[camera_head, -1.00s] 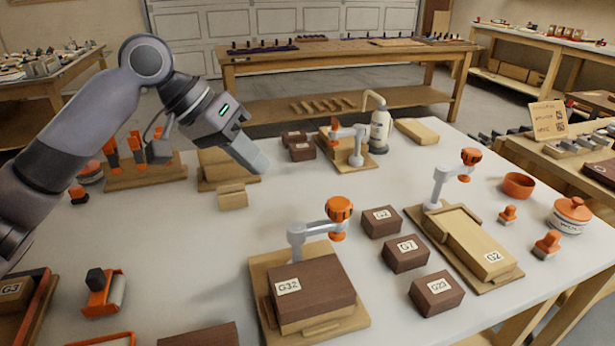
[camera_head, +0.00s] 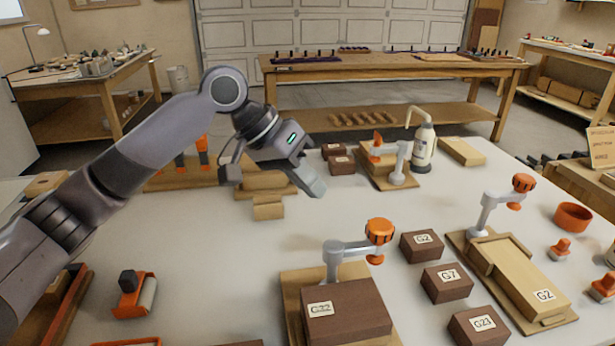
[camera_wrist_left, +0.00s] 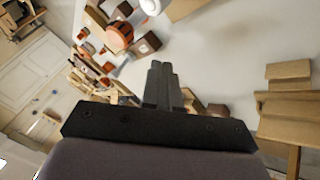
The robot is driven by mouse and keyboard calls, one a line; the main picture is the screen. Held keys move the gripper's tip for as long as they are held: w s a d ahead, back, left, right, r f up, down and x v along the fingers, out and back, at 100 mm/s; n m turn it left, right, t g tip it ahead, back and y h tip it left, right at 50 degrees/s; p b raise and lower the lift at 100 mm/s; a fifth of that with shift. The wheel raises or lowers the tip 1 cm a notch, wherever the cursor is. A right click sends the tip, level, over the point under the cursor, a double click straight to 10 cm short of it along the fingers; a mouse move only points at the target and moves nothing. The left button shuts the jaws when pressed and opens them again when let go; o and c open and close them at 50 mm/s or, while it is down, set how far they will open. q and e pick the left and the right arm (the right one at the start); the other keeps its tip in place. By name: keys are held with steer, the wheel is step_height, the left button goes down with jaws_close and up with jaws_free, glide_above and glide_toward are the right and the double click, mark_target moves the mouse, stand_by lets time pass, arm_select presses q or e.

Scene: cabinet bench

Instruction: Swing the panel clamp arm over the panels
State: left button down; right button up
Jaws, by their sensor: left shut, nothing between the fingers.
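The front clamp (camera_head: 333,262) in the head view has a grey post and arm with an orange knob (camera_head: 378,230). Its arm points right along the back edge of a stacked pair of panels, a dark one (camera_head: 350,312) on a paler one, on a wooden base (camera_head: 291,300). The knob appears behind the dark panel, not above its middle. My left gripper (camera_head: 316,187) is shut and empty above the bench, behind and left of this clamp, apart from it. The left wrist view shows its closed fingers (camera_wrist_left: 162,85). My right gripper is out of view.
Other clamps stand at right (camera_head: 485,210) and back (camera_head: 398,165). Dark blocks (camera_head: 446,282) lie right of the front panels. A glue bottle (camera_head: 423,150) stands at the back. A small wooden block (camera_head: 268,208) sits below my gripper.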

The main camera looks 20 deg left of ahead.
mark_target(356, 249)
arm_select(q)
steer(key=d+f, duration=0.4)
steer(key=d, duration=0.3)
steer(key=shift+w+f, duration=0.3)
steer(key=shift+w, duration=0.1)
